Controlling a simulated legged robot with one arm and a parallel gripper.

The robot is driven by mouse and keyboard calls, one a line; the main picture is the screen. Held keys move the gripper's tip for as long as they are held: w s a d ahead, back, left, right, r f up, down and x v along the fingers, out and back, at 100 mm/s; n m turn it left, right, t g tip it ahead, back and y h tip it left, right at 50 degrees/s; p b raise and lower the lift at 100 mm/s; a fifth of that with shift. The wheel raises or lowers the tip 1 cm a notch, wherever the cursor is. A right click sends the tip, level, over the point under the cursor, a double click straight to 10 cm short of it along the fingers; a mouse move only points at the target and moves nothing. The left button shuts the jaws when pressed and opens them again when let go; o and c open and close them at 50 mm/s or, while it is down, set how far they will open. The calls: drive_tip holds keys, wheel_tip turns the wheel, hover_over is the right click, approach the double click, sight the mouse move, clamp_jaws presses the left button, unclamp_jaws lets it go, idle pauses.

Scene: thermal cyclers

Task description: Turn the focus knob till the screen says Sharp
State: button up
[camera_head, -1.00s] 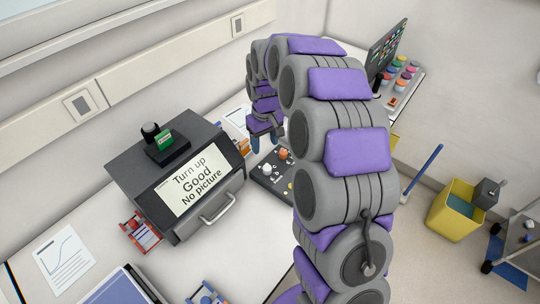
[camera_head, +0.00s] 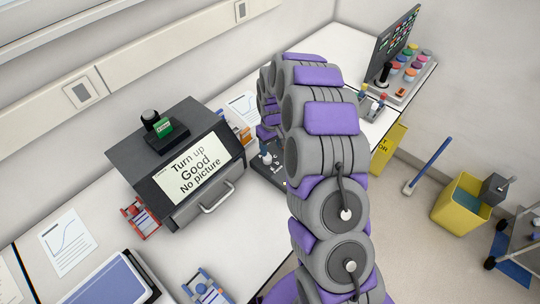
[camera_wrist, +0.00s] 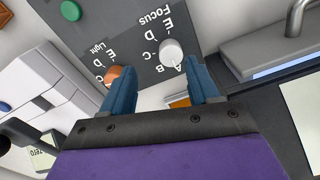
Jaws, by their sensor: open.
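The screen (camera_head: 198,168) on the dark grey machine reads "Turn up", "Good", "No picture". The control panel (camera_head: 263,173) beside the machine is partly hidden by my arm. In the wrist view, the white focus knob (camera_wrist: 172,53) sits on the grey panel (camera_wrist: 130,38), with the "Focus" label and letters A to E around it, upside down. My gripper (camera_wrist: 161,66) is open, its two blue fingers apart. The knob lies just ahead of the fingertips, nearer the right finger; I cannot tell whether they touch. In the head view the fingers are mostly hidden.
An orange "Light" knob (camera_wrist: 114,75) is close to my left finger. A green button (camera_wrist: 71,11) is at the panel's far side. The machine's metal handle (camera_head: 217,197) sticks out toward the panel. A monitor (camera_head: 394,45) and coloured jars (camera_head: 410,75) stand farther back.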

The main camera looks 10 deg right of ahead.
sight(270, 156)
drive_tip(key=f, duration=0.1)
drive_tip(key=a+f, duration=0.1)
drive_tip(key=f, duration=0.1)
drive_tip(key=a+f, duration=0.1)
drive_tip(key=f, duration=0.1)
drive_tip(key=shift+a+f, duration=0.1)
drive_tip(key=shift+a, duration=0.1)
drive_tip(key=shift+a+f, duration=0.3)
drive_tip(key=shift+d, duration=1.2)
drive_tip(key=shift+c, duration=1.4)
drive_tip(key=shift+a, duration=0.8)
drive_tip(key=c, duration=0.4)
drive_tip(key=shift+d, duration=0.2)
drive_tip(key=c, duration=0.3)
drive_tip(key=shift+d, duration=0.1)
drive_tip(key=shift+c, duration=0.2)
